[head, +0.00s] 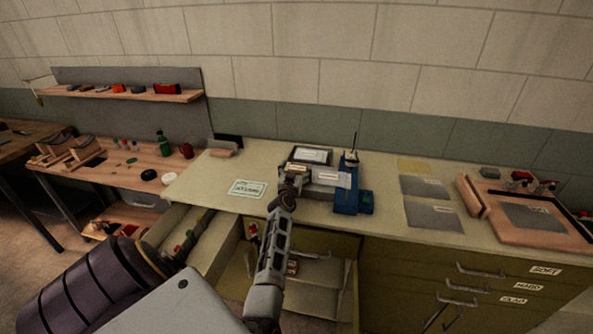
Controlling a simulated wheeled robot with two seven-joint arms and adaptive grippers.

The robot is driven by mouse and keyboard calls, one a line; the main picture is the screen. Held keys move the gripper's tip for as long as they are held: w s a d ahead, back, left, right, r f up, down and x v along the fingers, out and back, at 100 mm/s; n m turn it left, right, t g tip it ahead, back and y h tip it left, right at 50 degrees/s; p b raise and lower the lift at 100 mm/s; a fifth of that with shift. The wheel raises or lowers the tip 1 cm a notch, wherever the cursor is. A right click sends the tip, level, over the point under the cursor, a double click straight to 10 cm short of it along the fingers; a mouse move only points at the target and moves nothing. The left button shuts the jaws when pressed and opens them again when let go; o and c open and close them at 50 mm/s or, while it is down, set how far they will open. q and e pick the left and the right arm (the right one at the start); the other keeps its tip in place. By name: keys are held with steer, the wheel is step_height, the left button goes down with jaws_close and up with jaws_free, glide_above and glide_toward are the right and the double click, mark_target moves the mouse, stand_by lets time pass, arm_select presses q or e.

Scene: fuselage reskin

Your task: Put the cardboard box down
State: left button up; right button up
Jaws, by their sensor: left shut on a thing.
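My left gripper (294,179) reaches up from the bottom of the head view to the front part of the worktop, in front of a dark tray with white-labelled items. It is shut on a small tan-brown thing (296,168), which looks like the cardboard box. The gripper hides much of it, and I cannot tell whether it touches the surface below. My right gripper is not in view.
The pale worktop (385,225) has a labelled card (248,189) on the left and a blue stand (346,200) close right of my gripper. Grey sheets (433,217) lie farther right, near a wooden tray (488,226). An open drawer (215,258) juts out below.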

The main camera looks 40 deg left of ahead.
arm_select(q)
steer(key=o, duration=1.2)
steer(key=shift+o, duration=0.2)
steer(key=shift+s+r, duration=0.1)
steer(key=shift+p+v, duration=0.75)
steer(key=shift+v, duration=0.75)
steer(key=shift+p+v, duration=1)
steer(key=shift+v, duration=2.15)
steer(key=shift+p+v, duration=0.3)
steer(key=shift+v, duration=0.95)
